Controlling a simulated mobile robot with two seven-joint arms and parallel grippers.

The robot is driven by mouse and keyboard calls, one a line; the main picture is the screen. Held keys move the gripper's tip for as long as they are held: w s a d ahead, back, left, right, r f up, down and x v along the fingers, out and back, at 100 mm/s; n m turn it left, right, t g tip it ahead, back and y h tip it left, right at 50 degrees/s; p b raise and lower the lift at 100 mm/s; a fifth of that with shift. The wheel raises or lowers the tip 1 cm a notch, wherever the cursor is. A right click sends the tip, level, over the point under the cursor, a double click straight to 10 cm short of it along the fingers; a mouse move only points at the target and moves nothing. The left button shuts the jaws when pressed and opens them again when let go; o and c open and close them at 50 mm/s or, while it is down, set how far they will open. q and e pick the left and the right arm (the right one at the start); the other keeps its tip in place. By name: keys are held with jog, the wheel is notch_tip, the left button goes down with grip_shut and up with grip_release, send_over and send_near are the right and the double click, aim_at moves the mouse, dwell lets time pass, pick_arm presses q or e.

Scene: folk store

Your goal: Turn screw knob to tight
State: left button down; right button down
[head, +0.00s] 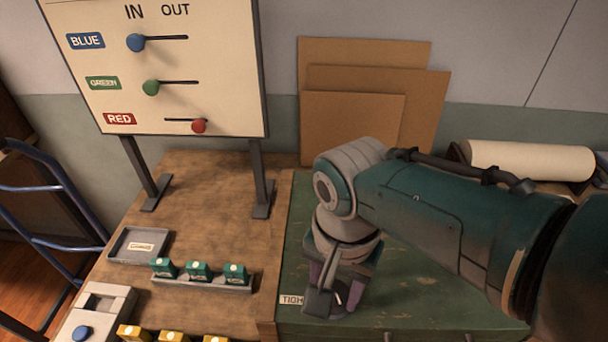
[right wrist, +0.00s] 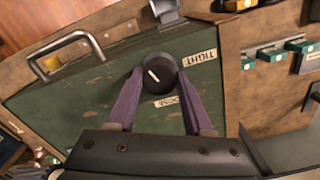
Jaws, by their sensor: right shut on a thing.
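A round dark screw knob (right wrist: 164,68) with a white line on its face sits on a green panel, seen in the right wrist view. A "TIGHT" label (right wrist: 201,60) is to its upper right. A second label (right wrist: 189,103), partly covered by a finger, is at its lower right. The white line slants from upper left to lower right and is aimed at neither label clearly. My right gripper (right wrist: 160,82) has its purple fingers on both sides of the knob, shut on it. In the head view this gripper (head: 338,290) hides most of the knob. My left gripper is not in view.
A sign board (head: 180,70) with three sliders stands on the bench behind teal blocks (head: 197,270) and a grey tray (head: 140,245). Cardboard sheets (head: 350,120) lean on the wall.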

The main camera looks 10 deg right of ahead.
jog(key=m, duration=0.3)
jog(key=shift+m, duration=0.4)
jog(key=m, duration=0.8)
jog(key=shift+m, duration=1.9)
jog(key=shift+c, duration=1.5)
grip_release()
jog(key=shift+r, duration=0.15)
